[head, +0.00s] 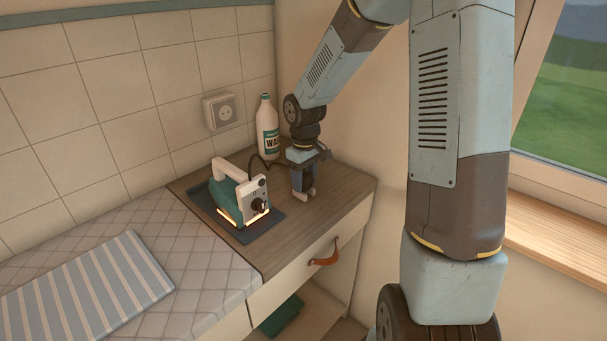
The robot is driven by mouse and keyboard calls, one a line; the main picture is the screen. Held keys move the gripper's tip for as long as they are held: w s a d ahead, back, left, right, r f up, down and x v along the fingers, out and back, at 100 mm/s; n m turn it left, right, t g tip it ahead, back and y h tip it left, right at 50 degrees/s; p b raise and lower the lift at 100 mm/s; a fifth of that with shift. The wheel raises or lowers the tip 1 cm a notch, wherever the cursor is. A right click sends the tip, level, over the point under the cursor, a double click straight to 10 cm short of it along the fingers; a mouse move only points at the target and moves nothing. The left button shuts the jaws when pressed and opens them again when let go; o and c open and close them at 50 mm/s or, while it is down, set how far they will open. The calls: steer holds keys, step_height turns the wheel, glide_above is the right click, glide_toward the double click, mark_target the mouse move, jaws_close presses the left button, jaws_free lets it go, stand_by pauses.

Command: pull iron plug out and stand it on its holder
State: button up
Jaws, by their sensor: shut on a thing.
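The teal and white iron (229,194) sits on a dark flat holder (270,217) on the wooden counter, with its handle up and an orange glow along its lower edge. A dark cord (272,161) runs from the iron to my gripper (305,193). My gripper points down over the counter, right of the iron, and is shut on the iron plug, which is mostly hidden by the fingers. The wall socket (224,113) shows an empty face. I cannot tell whether the fingertips touch the counter.
A white bottle (267,128) stands at the back, close behind my gripper. A quilted pad (185,240) with a striped cloth (85,300) lies to the left. A drawer with a leather pull (325,257) is below the counter. Some counter is free at the right.

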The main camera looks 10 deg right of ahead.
steer(key=shift+f, duration=0.15)
steer(key=o, duration=1.5)
steer(key=shift+c, duration=0.2)
step_height(320, 180, up, 13)
steer(key=s+d+r+m+t, duration=0.2)
steer(key=s+r, duration=0.1)
steer(key=s, duration=0.5)
steer(key=s+d+r+m+t, duration=0.1)
steer(key=s+r, duration=0.3)
steer(key=s, duration=0.5)
steer(key=s+d+r+m+t, duration=0.2)
steer(key=s+d+r+m, duration=0.1)
steer(key=s, duration=0.5)
steer(key=shift+s+d+r+m+t, duration=0.25)
steer(key=shift+s+r+m+t, duration=0.05)
steer(key=shift+s+r+m, duration=0.1)
